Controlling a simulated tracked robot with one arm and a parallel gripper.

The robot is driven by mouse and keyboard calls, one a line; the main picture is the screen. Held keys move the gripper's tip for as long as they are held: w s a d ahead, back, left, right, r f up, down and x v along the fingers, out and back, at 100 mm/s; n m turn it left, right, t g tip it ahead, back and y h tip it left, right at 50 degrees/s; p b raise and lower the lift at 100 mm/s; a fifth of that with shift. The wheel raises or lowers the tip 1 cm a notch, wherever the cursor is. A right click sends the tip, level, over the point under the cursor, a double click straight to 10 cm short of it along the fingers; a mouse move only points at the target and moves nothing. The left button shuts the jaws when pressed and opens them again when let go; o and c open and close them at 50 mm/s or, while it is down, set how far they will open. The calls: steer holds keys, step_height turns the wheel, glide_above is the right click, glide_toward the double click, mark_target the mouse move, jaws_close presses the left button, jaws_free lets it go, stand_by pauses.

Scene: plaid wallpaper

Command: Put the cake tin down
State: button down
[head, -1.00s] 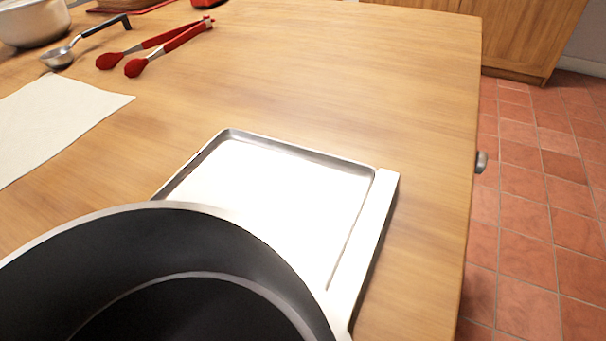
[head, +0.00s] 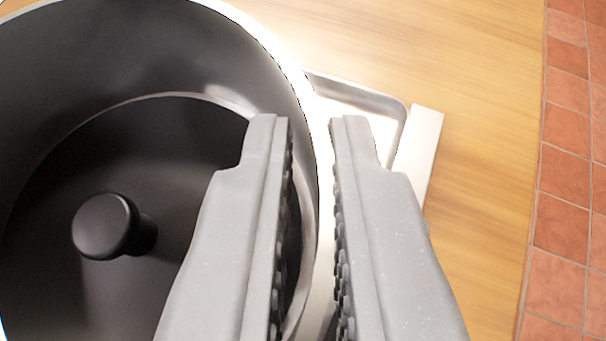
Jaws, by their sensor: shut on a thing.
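The cake tin (head: 130,62) is a large round dark tin with a pale rim, filling the left of the view. A black knob (head: 103,226) stands up from the dark floor inside it. My gripper (head: 306,128) is shut on the tin's right wall, with one grey finger inside the tin and the other outside. The tin overlaps a shallow silver tray (head: 420,142) on the wooden table, hiding most of it. I cannot tell whether the tin touches the tray or hangs above it.
The wooden table top (head: 475,75) is bare behind and to the right of the tray. The table's edge runs down the right side, with a red tiled floor (head: 570,190) beyond it.

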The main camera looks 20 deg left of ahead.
step_height(320, 180, down, 3)
steer(key=shift+r+b, duration=0.15)
steer(key=shift+b, duration=0.25)
steer(key=c, duration=1.5)
jaws_free()
steer(key=shift+s+r, duration=0.1)
steer(key=p+v, duration=0.2)
steer(key=v, duration=1)
